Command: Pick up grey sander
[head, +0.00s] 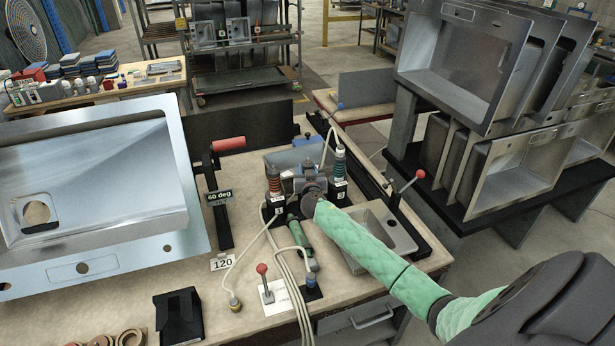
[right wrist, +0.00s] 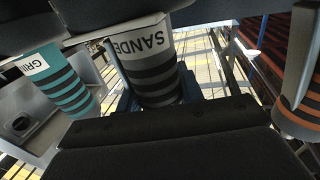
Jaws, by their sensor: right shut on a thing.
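The grey sander (right wrist: 152,62), a grey cylinder with black stripes and a partly hidden "SANDE" label, stands between the dark jaws in the right wrist view. My right gripper (head: 312,190) is shut on it at the tool holders on the bench. In the head view the gripper and the holder hide most of the sander. A teal striped tool (right wrist: 68,82) labelled "GRI" stands to its left in the right wrist view, and an orange striped tool (right wrist: 298,90) to its right. My left gripper is not in view.
A large steel sink (head: 110,180) fills the left of the workbench. Cables and hoses (head: 283,262) run across the front. A small metal basin (head: 375,235) lies under my right forearm. A red-knobbed lever (head: 266,285) and a green tool (head: 302,240) are nearby.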

